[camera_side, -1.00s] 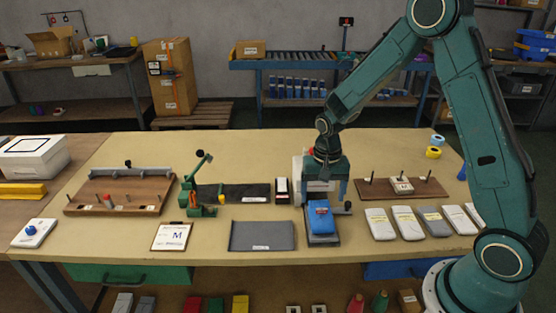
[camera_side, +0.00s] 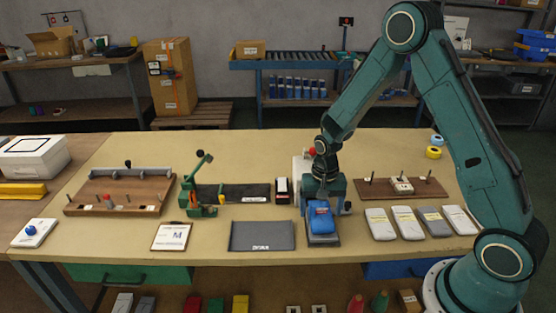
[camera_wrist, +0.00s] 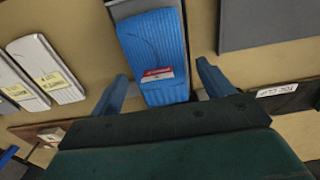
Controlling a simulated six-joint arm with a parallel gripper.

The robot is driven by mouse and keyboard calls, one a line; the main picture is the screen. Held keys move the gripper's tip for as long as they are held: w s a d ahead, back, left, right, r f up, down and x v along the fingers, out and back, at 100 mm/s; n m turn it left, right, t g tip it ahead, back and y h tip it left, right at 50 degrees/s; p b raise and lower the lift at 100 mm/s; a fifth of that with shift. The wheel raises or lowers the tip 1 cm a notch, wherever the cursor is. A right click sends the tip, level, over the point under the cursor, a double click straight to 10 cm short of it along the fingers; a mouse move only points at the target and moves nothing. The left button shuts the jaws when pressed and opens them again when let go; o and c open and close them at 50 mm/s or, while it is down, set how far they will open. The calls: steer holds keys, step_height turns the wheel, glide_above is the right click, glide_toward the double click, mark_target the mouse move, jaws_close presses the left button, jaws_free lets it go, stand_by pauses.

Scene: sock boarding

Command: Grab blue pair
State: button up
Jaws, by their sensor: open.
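The blue pair (camera_side: 320,221) is a folded blue ribbed sock bundle with a red and white label. It lies on a dark grey stand (camera_side: 322,240) on the table. My gripper (camera_side: 320,205) is open, low over the pair's rear end in the side view. In the wrist view the blue pair (camera_wrist: 155,50) lies between my gripper's two blue fingers (camera_wrist: 166,88), with its labelled end nearest the palm. A gap shows on each side, and the fingers do not visibly touch it. The underside of the pair is hidden.
Several pale and grey packs (camera_side: 408,222) lie in a row to the right. A dark grey mat (camera_side: 262,236) is left of the stand. A wooden board with pegs (camera_side: 420,188) is behind the packs, and a green clamp tool (camera_side: 200,190) stands further left.

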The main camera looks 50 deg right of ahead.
mark_target(320, 211)
stand_by(0.3)
steer(key=c, duration=1.1)
steer(key=shift+r, duration=0.15)
step_height(320, 211, up, 20)
steer(key=shift+f, duration=0.1)
steer(key=shift+f, duration=0.1)
stand_by(0.5)
